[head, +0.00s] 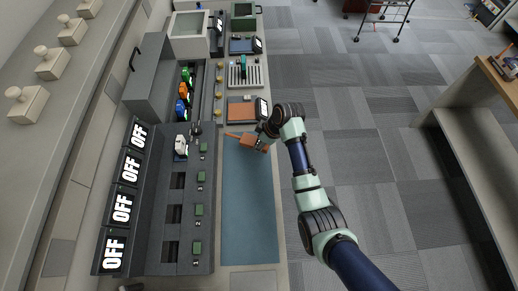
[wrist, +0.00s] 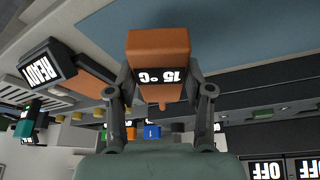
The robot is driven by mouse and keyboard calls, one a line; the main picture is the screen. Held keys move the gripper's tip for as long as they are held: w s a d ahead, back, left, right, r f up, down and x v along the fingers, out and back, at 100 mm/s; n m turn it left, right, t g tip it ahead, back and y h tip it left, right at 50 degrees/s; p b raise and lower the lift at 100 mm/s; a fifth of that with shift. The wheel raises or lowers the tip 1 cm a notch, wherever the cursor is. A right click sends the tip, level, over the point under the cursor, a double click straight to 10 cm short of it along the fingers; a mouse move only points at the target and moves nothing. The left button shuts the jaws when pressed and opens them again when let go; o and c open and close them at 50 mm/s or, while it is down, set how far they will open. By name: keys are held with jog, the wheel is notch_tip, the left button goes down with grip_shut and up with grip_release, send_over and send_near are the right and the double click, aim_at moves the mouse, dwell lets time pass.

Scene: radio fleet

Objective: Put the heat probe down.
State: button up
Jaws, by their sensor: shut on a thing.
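The heat probe is an orange block with a small display reading 15 °C. In the wrist view the heat probe (wrist: 158,42) sits between the two fingers of my gripper (wrist: 160,88), which is shut on it. In the head view the orange probe (head: 247,138) shows at my gripper (head: 262,139), over the far end of the blue mat (head: 248,205). I cannot tell the gap between probe and mat. A brown-orange pad (head: 240,113) lies just beyond the mat, with a display reading READY (wrist: 42,68) beside it.
Left of the mat, a dark rack (head: 187,222) holds several green pieces and a white device (head: 181,147). Several OFF displays (head: 122,207) line its left side. Orange, blue and green radios (head: 183,92) stand farther back. Most of the mat is clear.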

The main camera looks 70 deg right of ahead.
jog(key=shift+f+b, duration=0.5)
jog(key=shift+f, duration=1.9)
jog(key=shift+f, duration=0.1)
jog(key=o, duration=1.2)
jog(key=p+v, duration=0.3)
jog(key=v, duration=0.9)
jog(key=shift+w, duration=0.1)
